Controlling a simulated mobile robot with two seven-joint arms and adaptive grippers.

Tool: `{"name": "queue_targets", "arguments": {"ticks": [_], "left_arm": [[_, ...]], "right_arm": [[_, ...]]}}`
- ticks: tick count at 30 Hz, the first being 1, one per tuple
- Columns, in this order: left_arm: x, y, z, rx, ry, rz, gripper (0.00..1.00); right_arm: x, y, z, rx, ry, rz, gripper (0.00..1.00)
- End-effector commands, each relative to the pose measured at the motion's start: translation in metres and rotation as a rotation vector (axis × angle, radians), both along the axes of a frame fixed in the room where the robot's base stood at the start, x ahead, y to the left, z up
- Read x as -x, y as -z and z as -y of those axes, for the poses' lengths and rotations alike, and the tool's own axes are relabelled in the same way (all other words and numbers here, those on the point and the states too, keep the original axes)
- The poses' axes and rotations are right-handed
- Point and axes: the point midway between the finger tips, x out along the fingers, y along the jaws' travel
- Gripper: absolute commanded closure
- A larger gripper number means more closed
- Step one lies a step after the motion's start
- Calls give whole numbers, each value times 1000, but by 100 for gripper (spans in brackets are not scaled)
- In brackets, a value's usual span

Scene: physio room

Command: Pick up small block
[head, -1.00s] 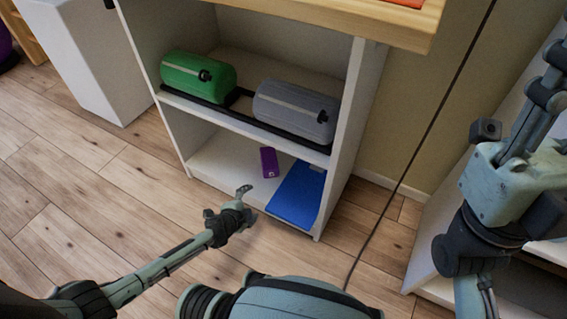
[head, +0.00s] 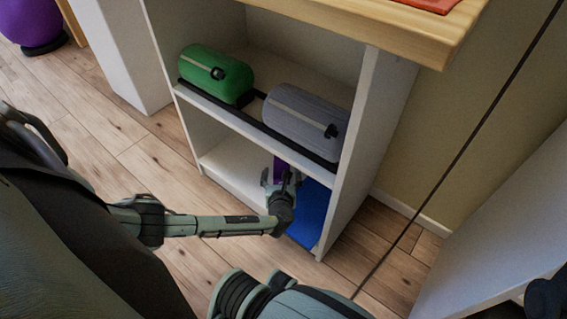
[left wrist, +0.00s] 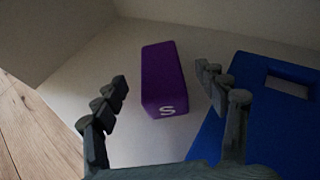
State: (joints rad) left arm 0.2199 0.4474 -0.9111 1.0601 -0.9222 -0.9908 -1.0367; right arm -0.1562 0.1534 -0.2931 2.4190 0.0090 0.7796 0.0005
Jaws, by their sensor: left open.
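The small block is purple with a pale "S" on its near end. In the left wrist view the block (left wrist: 163,78) lies on the white bottom shelf, between and ahead of my two open fingers. In the head view the block (head: 279,168) is partly hidden behind my left gripper (head: 281,180), which reaches into the lower compartment. In the left wrist view my left gripper (left wrist: 165,95) is open and empty, with a finger on each side of the block's near end. I cannot see contact. My right gripper is not visible.
A blue board (left wrist: 275,120) with a slot lies right of the block; it also shows in the head view (head: 312,215). The shelf above holds a green roll (head: 215,72) and a grey roll (head: 305,118). The white side panel (head: 365,150) bounds the compartment's right.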

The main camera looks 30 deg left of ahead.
Motion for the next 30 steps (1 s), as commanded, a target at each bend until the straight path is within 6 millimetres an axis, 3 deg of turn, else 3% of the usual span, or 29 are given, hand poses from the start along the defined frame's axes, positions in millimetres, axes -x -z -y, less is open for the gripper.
{"name": "queue_targets", "arguments": {"ticks": [3,6,16,28,30], "left_arm": [[-14,16,-10,-1,-1,3,28],[-24,18,-16,-1,-1,2,28],[-28,18,-19,2,-1,0,29],[-28,18,-19,2,-1,0,78],[-28,18,-19,2,-1,1,81]], "right_arm": [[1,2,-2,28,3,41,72],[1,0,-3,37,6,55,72],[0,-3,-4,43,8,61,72],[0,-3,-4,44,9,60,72],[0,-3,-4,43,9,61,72]]}}
